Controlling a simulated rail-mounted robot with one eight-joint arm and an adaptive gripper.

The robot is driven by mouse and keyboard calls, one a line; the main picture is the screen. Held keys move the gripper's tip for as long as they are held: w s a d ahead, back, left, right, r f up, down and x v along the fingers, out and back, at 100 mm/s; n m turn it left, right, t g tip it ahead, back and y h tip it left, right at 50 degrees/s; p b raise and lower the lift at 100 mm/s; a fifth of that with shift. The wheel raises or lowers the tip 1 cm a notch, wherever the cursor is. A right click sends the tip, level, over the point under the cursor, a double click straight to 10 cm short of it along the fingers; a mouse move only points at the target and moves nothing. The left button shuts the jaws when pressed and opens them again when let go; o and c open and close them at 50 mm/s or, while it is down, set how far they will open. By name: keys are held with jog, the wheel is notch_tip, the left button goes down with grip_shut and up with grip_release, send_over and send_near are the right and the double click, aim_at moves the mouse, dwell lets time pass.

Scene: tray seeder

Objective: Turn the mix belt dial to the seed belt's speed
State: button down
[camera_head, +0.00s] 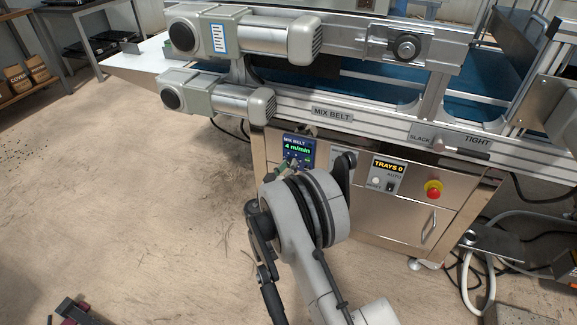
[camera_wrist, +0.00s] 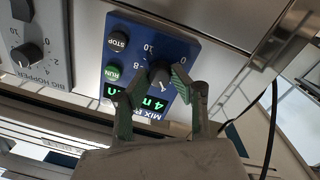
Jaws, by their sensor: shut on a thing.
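The blue mix belt panel (camera_head: 300,140) is on the front of the steel cabinet, and its green display (camera_head: 298,148) reads 4 m/min. Scale numbers 0, 8 and 10 show around the dial. My gripper (camera_wrist: 159,80) has its two green-padded fingers on either side of the dial, shut on it. The fingers partly cover the display and scale. In the head view my arm hides most of the gripper and dial. I see no seed belt speed reading.
A grey big hopper panel with its own dial (camera_wrist: 28,54) is beside the mix belt panel. To the right are a TRAYS 0 display (camera_head: 388,166) and a red emergency button (camera_head: 433,188). Motors (camera_head: 240,40) and the belt frame (camera_head: 340,112) are above. Floor is open at left.

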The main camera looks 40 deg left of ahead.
jog(key=n, duration=0.2)
jog(key=shift+n, duration=0.4)
jog(key=c, duration=1.5)
grip_release()
jog(key=v, duration=1.2)
jog(key=shift+f, duration=0.15)
